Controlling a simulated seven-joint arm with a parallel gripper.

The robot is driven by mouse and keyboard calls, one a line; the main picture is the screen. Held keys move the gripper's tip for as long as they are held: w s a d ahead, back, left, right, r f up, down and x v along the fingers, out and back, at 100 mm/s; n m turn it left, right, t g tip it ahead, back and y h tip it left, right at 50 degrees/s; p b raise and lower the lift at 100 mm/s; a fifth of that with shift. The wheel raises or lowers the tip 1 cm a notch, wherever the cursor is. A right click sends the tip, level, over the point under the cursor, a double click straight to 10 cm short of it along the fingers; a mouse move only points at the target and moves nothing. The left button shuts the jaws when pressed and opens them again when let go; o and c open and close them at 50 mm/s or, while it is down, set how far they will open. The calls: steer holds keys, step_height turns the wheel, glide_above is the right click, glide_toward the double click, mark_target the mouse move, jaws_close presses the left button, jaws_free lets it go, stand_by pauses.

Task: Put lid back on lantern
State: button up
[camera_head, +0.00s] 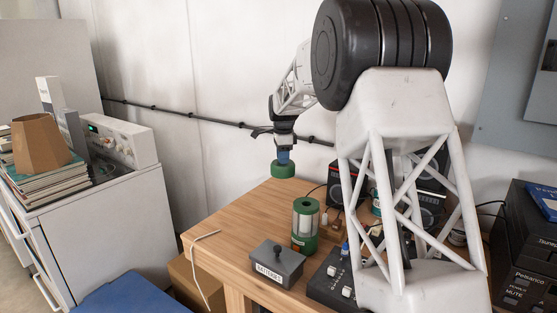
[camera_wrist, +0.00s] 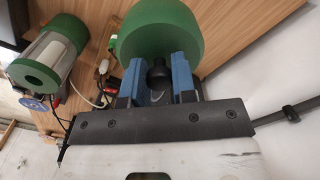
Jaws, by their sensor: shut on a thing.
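My gripper (camera_head: 284,156) is shut on the green lantern lid (camera_head: 283,170) and holds it above the far left part of the wooden table. In the wrist view my gripper's blue fingers (camera_wrist: 158,82) close on the dark knob of the lid (camera_wrist: 158,32). The lantern (camera_head: 305,222), with a green base, a green top ring and a clear middle, stands upright on the table, lower and to the right of the lid. In the wrist view the lantern (camera_wrist: 48,52) is at the upper left, apart from the lid, with a round opening in its top.
A grey box labelled batteries (camera_head: 276,264) stands at the table's front edge beside the lantern. A control panel with knobs (camera_head: 338,282), cables and black devices lie to the right. The wooden table (camera_head: 240,222) is bare left of the lantern. A white wall (camera_head: 190,110) stands behind.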

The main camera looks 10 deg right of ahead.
steer(key=s+d+r, duration=0.1)
steer(key=s+r, duration=0.3)
steer(key=s, duration=0.7)
steer(key=s+d+r, duration=0.1)
steer(key=s+r, duration=0.2)
steer(key=s, duration=0.9)
steer(key=shift+d+r+m, duration=0.2)
steer(key=shift+r+m, duration=0.1)
steer(key=shift+r, duration=0.1)
steer(key=shift+s, duration=0.1)
steer(key=shift+f, duration=0.15)
steer(key=shift+f, duration=3)
steer(key=shift+f, duration=0.2)
steer(key=o, duration=1.5)
steer(key=shift+r, duration=0.1)
